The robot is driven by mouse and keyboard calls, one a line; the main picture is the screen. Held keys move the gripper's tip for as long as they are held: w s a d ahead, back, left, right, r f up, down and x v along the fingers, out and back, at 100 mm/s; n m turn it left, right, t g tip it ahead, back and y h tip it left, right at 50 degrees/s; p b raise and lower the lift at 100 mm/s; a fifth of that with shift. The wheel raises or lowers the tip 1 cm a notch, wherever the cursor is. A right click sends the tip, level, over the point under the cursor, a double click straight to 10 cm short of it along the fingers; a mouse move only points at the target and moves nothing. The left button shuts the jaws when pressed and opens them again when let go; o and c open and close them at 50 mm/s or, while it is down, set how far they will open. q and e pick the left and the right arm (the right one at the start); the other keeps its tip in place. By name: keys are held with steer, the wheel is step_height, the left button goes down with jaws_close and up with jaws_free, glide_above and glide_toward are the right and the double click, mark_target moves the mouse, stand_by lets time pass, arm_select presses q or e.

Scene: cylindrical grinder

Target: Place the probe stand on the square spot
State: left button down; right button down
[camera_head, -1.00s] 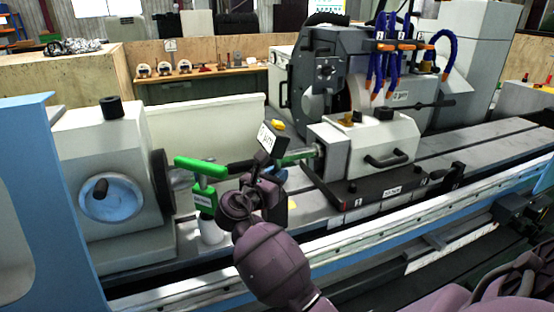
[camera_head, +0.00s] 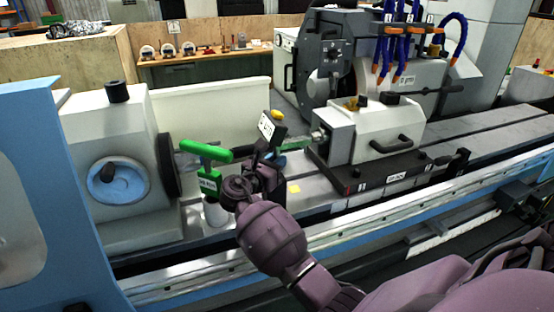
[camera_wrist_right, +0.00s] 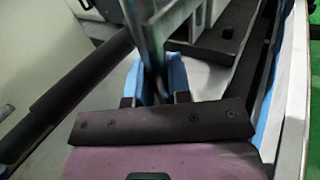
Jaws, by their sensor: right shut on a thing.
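My right gripper (camera_head: 266,155) is over the machine bed and shut on the upright of the probe stand. In the right wrist view, its two blue fingers (camera_wrist_right: 155,85) close on a grey metal post (camera_wrist_right: 155,45). In the head view, a dark box with a white label and a yellow knob, seemingly the stand's top (camera_head: 270,127), shows just above the gripper. The stand's foot is hidden behind my wrist, so I cannot tell whether it touches the bed. A small yellow square (camera_head: 293,188) lies on the bed to the right of the gripper. My left gripper is not in view.
A green T-shaped tool (camera_head: 206,153) on a white cylinder stands close left of my gripper. The grey headstock (camera_head: 112,150) is at the left. The tailstock (camera_head: 370,130) with its black base is at the right. Bare bed (camera_head: 310,195) lies between.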

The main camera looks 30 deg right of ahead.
stand_by(0.3)
steer(key=c, duration=1.1)
jaws_free()
steer(key=shift+f, duration=0.1)
steer(key=shift+o, duration=0.2)
steer(key=shift+s+a, duration=0.1)
steer(key=shift+a, duration=0.15)
arm_select(q)
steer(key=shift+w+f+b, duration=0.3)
steer(key=shift+b, duration=0.5)
arm_select(e)
steer(key=v, duration=1.1)
steer(key=shift+a, duration=0.3)
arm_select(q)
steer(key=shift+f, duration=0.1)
arm_select(e)
steer(key=shift+s, duration=0.1)
